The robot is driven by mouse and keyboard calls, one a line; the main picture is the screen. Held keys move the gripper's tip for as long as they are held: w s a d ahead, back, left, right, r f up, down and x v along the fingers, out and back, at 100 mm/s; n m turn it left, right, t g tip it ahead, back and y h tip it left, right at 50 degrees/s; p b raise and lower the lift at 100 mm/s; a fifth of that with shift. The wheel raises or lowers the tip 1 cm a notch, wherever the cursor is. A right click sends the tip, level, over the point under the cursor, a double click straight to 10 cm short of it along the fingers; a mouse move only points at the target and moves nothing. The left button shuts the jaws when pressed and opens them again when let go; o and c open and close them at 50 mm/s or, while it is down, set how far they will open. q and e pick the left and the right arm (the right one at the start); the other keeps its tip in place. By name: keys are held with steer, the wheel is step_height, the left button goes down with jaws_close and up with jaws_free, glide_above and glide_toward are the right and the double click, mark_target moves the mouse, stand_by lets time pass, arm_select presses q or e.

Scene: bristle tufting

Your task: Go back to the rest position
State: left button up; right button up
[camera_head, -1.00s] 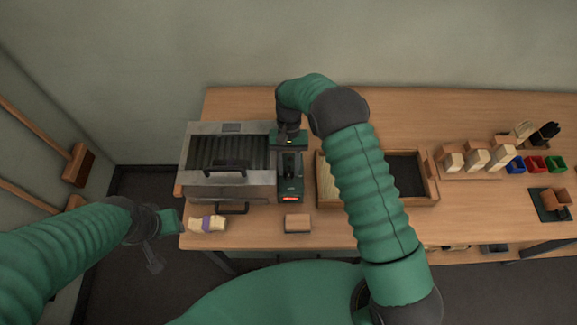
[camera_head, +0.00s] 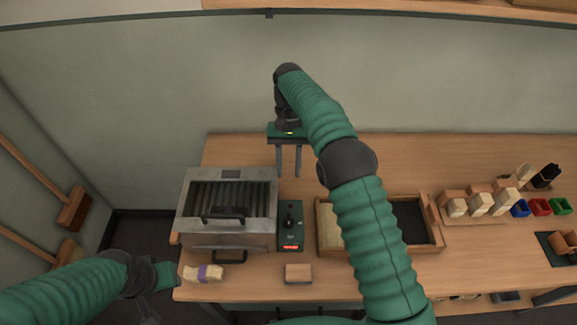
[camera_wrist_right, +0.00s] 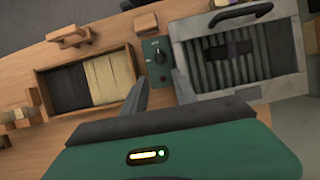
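My right gripper (camera_head: 289,174) is raised behind the green control box (camera_head: 290,236), pointing down, with its two fingers apart and nothing between them. In the right wrist view both fingers also show apart (camera_wrist_right: 163,92). The control box has a black knob and a lit red display, and shows in the wrist view (camera_wrist_right: 158,68). Beside it stands the grey metal machine (camera_head: 195,235) with dark ribs and black handles. My left gripper (camera_head: 165,276) is low at the left, near the bench's left edge; its fingers are not clear.
A pale block with a purple band (camera_head: 203,273) and a brown-topped block (camera_head: 298,273) lie at the bench front. A wooden tray (camera_head: 437,238) is partly behind my right arm. Brushes (camera_head: 478,203) and coloured bins (camera_head: 540,206) stand at the right. The back of the bench is mostly clear.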

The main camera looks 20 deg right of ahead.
steer(key=shift+r, duration=0.15)
steer(key=shift+d, duration=0.1)
stand_by(0.3)
steer(key=s+d+f+n+t, duration=0.1)
steer(key=s+t, duration=0.1)
steer(key=s, duration=0.5)
steer(key=s+d+f+n+t, duration=0.1)
steer(key=s+t, duration=0.1)
steer(key=s, duration=0.5)
steer(key=s+d+f+n+t+h, duration=0.1)
steer(key=s+t, duration=0.1)
steer(key=s, duration=0.5)
steer(key=shift+s+d+f+t, duration=0.25)
steer(key=shift+s+d+t, duration=0.05)
steer(key=shift+s+t, duration=0.1)
